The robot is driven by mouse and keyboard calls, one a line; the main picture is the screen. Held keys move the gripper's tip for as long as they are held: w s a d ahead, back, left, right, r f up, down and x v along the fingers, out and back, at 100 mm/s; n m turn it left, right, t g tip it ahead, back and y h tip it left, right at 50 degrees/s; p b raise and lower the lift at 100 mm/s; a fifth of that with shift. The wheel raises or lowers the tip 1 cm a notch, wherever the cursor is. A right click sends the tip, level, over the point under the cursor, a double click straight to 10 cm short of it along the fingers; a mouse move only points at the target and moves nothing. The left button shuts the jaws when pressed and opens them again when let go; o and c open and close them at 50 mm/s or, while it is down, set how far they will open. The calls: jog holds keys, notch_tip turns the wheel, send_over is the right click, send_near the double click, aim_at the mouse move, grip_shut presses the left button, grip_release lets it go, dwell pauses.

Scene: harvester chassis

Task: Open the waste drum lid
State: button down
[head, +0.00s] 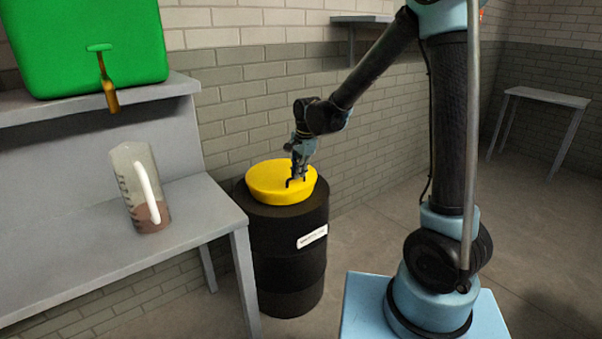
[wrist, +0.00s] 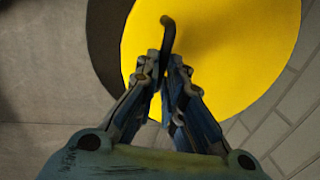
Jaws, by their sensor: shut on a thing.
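The waste drum (head: 288,262) is a black barrel with a white label, standing on the floor beside the grey table. Its yellow lid (head: 265,182) sits on top of the drum, and it also fills much of the wrist view (wrist: 235,60). A dark curved handle (wrist: 168,32) rises from the lid. My gripper (head: 299,176) reaches down from above at the right part of the lid. In the wrist view my gripper (wrist: 167,68) has its fingers closed around the handle, hiding part of it.
A grey table (head: 190,225) on the left holds a measuring jug (head: 135,180) with brown liquid. A green tank (head: 85,45) with a tap stands on a shelf above. A brick wall is close behind the drum.

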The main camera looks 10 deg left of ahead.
jog(key=shift+s, duration=0.1)
jog(key=c, duration=2.3)
grip_release()
jog(key=shift+r, duration=0.2)
jog(key=o, duration=0.6)
jog(key=shift+a, duration=0.2)
jog(key=v, duration=1.2)
jog(key=shift+w+a, duration=0.1)
jog(key=shift+w, duration=0.2)
